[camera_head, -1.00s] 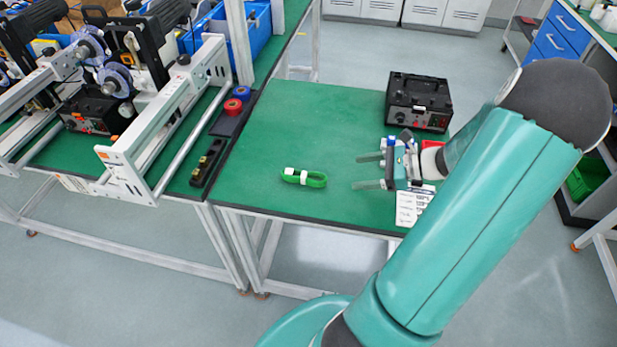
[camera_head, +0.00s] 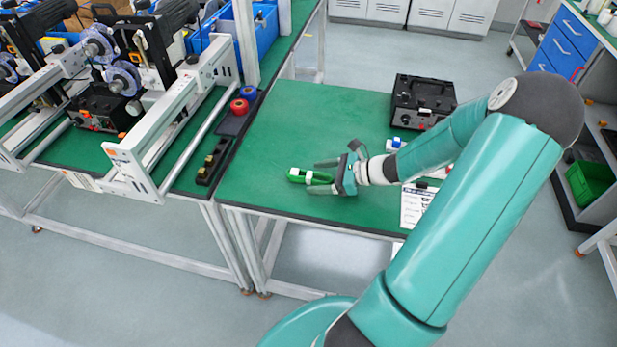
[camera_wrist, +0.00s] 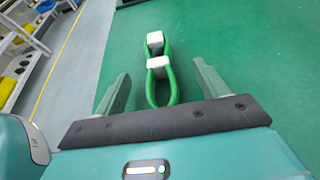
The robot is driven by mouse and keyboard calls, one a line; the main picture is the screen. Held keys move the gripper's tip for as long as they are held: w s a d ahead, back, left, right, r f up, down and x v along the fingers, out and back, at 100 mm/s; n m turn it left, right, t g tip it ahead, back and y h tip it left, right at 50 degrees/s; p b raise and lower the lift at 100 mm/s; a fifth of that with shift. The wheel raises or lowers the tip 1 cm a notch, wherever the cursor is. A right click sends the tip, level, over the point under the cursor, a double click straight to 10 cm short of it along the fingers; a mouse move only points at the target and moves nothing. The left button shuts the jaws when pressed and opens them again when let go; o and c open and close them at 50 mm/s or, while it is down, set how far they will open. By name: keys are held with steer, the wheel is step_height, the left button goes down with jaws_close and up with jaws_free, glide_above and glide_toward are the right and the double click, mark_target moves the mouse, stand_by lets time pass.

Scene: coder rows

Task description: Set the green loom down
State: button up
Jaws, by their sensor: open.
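The green loom (camera_head: 296,175) is a looped green cable with white connector pieces. It lies on the green table top (camera_head: 270,140), left of the table's middle. In the wrist view the loom (camera_wrist: 171,88) lies lengthwise between the two fingers, with a gap to each one. My gripper (camera_head: 322,177) is open, reaching in from the right with its fingers on either side of the loom's near end. The fingers also show in the wrist view (camera_wrist: 163,82). Part of the loom is hidden by my gripper in the head view.
A black instrument box (camera_head: 422,100) stands at the table's back right. Red and blue rolls (camera_head: 239,106) and a white-framed machine (camera_head: 165,140) stand left. The table between is clear.

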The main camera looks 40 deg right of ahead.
steer(key=shift+w+a+f, duration=0.1)
steer(key=shift+w+a, duration=0.05)
steer(key=shift+w, duration=0.05)
steer(key=c, duration=1.2)
steer(key=shift+o, duration=0.2)
